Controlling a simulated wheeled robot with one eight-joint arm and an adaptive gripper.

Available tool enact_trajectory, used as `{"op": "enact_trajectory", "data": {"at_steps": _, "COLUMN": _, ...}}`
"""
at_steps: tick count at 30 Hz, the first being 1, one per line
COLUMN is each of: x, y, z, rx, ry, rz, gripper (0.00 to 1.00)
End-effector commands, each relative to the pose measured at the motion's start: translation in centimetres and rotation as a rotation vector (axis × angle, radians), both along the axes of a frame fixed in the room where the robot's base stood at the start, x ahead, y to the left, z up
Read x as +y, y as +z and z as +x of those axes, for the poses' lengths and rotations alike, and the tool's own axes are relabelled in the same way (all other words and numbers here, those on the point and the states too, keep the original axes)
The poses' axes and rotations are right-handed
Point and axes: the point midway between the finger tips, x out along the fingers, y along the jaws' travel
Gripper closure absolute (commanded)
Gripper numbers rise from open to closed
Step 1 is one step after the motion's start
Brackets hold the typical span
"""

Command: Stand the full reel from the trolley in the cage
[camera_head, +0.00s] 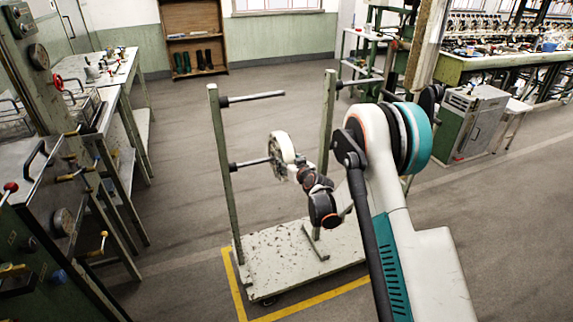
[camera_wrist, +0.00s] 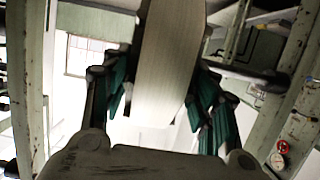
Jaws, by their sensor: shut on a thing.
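The full reel (camera_head: 282,147) is pale, with a spoked side facing left, and stands upright beside the end of a dark peg (camera_head: 248,163) on the trolley (camera_head: 285,262). I cannot tell whether the peg still enters its hub. My gripper (camera_head: 299,172) is at the reel's right side. In the wrist view the reel's pale rim (camera_wrist: 168,65) lies between the green-padded fingers of my gripper (camera_wrist: 160,92), which are shut on it. A wire frame (camera_head: 82,100) on the left bench may be the cage; I cannot tell for sure.
The trolley has two green posts (camera_head: 221,160), and an upper peg (camera_head: 252,97) sticks out bare above the reel. A brown shelf (camera_head: 193,40) is at the back. The floor between the basins and trolley is clear.

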Motion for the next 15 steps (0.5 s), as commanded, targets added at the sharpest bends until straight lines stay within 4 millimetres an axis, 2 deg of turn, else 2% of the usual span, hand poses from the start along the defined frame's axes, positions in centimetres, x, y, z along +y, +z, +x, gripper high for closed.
{"op": "enact_trajectory", "data": {"at_steps": 15, "x": -3.7, "y": 0.0, "z": 1.1, "rx": 0.0, "ry": -0.001, "rz": 0.0, "gripper": 0.74}}
